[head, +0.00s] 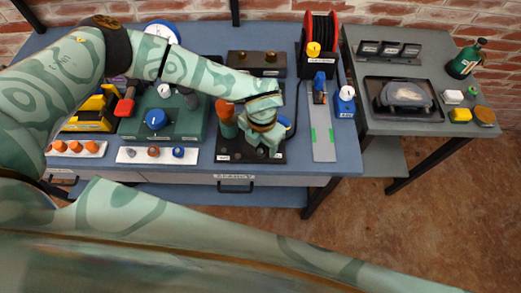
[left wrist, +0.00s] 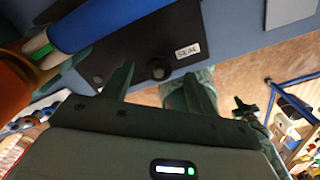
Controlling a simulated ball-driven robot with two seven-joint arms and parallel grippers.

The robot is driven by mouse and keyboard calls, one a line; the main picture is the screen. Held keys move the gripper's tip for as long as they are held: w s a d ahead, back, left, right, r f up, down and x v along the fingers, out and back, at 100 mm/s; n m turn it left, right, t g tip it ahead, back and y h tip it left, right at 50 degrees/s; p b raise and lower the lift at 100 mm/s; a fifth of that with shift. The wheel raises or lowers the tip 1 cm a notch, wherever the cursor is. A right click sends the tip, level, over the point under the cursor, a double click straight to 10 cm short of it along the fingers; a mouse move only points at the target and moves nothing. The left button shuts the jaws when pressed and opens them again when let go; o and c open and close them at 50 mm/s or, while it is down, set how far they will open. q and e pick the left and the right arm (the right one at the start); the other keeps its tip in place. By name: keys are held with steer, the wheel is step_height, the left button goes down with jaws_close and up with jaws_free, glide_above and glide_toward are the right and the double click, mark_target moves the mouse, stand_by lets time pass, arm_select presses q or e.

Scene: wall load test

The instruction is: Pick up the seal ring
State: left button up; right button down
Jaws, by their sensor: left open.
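My left gripper (head: 266,144) is over the dark board (head: 229,143) on the blue workbench and hides the middle of it. In the left wrist view my left gripper (left wrist: 162,78) is open, with its two green fingers apart and nothing seen held. A small dark round piece (left wrist: 158,69), likely the seal ring, sits on the board beside the label "SEAL" (left wrist: 188,50). It appears between and beyond the fingertips. I cannot tell whether it is around a peg. In the head view it is hidden by my gripper. My right gripper is not clearly in view.
An orange-topped cylinder (head: 225,109) stands on the board left of my gripper. A blue cylinder (left wrist: 115,18) is close to the left finger in the wrist view. A grey strip (head: 322,132) lies right of the board. A side table (head: 385,125) holds a black tray.

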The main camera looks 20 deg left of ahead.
arm_select(q)
steer(key=shift+f, duration=0.7)
steer(key=c, duration=1)
steer(key=shift+r, duration=0.1)
steer(key=shift+c, duration=0.2)
step_height(320, 180, up, 3)
steer(key=shift+w+f+p, duration=0.1)
steer(key=shift+f+p, duration=0.05)
steer(key=shift+p, duration=0.2)
steer(key=s+d+r, duration=0.2)
steer(key=d+r, duration=0.8)
steer(key=d, duration=0.4)
steer(key=shift+s, duration=0.15)
